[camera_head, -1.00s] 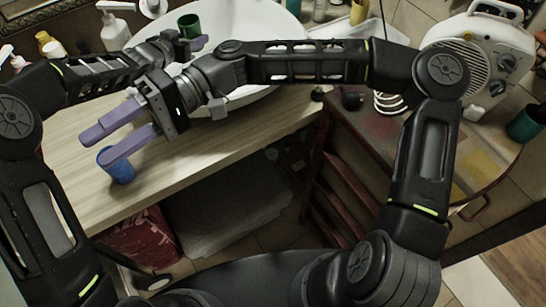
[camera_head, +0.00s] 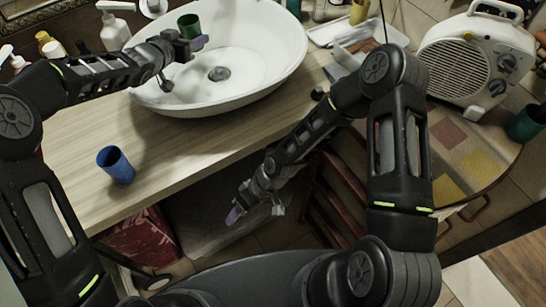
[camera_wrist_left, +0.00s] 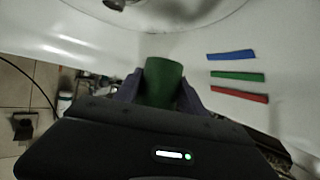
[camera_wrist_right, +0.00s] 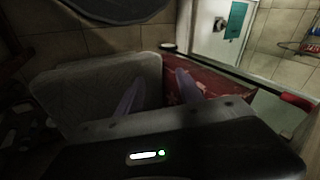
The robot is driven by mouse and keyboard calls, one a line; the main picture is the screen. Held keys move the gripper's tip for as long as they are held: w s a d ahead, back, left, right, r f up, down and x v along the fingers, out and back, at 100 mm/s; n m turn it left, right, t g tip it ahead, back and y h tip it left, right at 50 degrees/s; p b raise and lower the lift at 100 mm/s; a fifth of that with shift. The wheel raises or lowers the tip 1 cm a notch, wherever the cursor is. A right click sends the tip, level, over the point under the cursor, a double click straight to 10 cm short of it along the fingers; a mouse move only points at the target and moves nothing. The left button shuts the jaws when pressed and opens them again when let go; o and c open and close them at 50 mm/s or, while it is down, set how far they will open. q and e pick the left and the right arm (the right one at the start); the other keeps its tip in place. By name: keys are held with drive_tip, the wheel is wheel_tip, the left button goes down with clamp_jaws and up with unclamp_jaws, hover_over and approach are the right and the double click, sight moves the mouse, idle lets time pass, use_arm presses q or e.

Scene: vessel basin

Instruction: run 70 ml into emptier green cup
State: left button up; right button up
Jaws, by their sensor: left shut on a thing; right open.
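My left gripper (camera_head: 192,42) is shut on a green cup (camera_head: 189,26) and holds it over the far left rim of the white basin (camera_head: 285,70). The left wrist view shows this green cup (camera_wrist_left: 163,82) between the two fingers. Its contents cannot be made out. Another dark green cup (camera_head: 525,122) stands at the far right, beside the heater; its inside is not visible. A blue cup (camera_head: 116,165) stands upright on the wooden counter. My right gripper (camera_head: 238,214) is open and empty, low in front of the counter's edge; its fingers also show in the right wrist view (camera_wrist_right: 158,90).
Blue (camera_wrist_left: 232,55), green (camera_wrist_left: 238,77) and red (camera_wrist_left: 240,97) strips show in the left wrist view. The basin's drain (camera_head: 219,73) is clear. A white heater (camera_head: 470,62) stands at the right. Bottles (camera_head: 114,32) line the back left. The counter (camera_head: 170,145) around the blue cup is free.

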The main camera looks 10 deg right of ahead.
sight(194, 17)
drive_tip(key=d+f+m+t+h, duration=0.2)
drive_tip(key=d+m, duration=0.3)
drive_tip(key=d, duration=0.2)
drive_tip(key=s+d+m, duration=0.1)
drive_tip(key=s+m, duration=0.1)
drive_tip(key=s, duration=0.6)
drive_tip(key=shift+d+r+m, duration=0.2)
drive_tip(key=shift+r+m, duration=0.15)
drive_tip(key=shift+m, duration=0.05)
use_arm(q)
drive_tip(key=shift+r, duration=0.1)
use_arm(e)
drive_tip(key=shift+w, duration=0.1)
use_arm(q)
drive_tip(key=shift+r, duration=2.95)
